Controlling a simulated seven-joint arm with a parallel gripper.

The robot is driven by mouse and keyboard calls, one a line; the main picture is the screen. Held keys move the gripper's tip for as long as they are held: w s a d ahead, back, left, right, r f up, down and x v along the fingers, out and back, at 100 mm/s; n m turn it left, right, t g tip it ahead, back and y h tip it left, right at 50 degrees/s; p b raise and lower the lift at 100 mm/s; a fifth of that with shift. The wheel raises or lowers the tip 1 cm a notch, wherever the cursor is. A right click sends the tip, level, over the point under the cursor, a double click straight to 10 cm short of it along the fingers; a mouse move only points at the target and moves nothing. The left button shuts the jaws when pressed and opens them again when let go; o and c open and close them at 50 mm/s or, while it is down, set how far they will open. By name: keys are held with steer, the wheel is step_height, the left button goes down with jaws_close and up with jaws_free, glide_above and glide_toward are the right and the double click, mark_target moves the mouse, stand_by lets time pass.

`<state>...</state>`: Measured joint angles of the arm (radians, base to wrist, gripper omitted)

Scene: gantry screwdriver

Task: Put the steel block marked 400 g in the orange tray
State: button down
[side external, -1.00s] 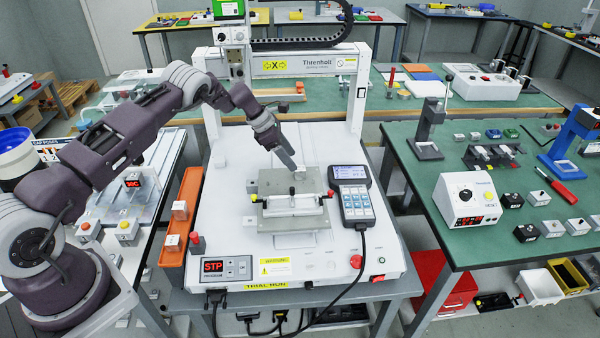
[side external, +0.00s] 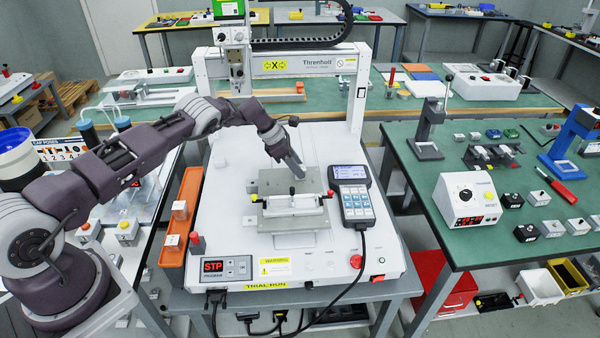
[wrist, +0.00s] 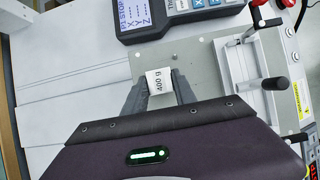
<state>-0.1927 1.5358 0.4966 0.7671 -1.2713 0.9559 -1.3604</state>
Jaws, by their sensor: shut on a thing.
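The steel block marked 400 g (wrist: 159,82) shows in the wrist view between my fingertips, its white label facing the camera. My gripper (wrist: 158,90) is shut on it, over the grey metal plate (wrist: 203,75). In the side view my gripper (side external: 298,173) is at the plate's far right part, and the block is mostly hidden by the fingers. I cannot tell whether the block touches the plate. Two small labelled blocks (side external: 180,209) (side external: 172,242) are at the tray.
A clamp fixture (side external: 293,205) with black knobs stands on the plate in front of my gripper. A keypad pendant (side external: 352,195) is close on the right. A red-capped post (side external: 196,243) stands beside the tray. The white base between plate and tray is mostly clear.

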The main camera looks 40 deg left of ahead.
steer(key=shift+r, duration=0.1)
step_height(320, 180, up, 9)
steer(key=shift+r, duration=0.15)
steer(key=s+a+f+m+g+h, duration=0.1)
steer(key=s+a+f+m+g, duration=0.1)
steer(key=s+a+m, duration=0.5)
steer(key=s+a+f+m+g+h, duration=0.15)
steer(key=s+a, duration=0.25)
steer(key=s, duration=0.6)
steer(key=s+a+m+g+y, duration=0.2)
steer(key=s+m+g, duration=0.5)
steer(key=s, duration=1.2)
steer(key=f, duration=0.3)
steer(key=f+m+t, duration=0.1)
steer(key=f, duration=0.2)
steer(key=s+f+m+t, duration=0.1)
steer(key=f, duration=0.2)
steer(key=shift+d+m+y, duration=0.1)
steer(key=shift+m+y, duration=0.15)
steer(key=shift+f, duration=0.25)
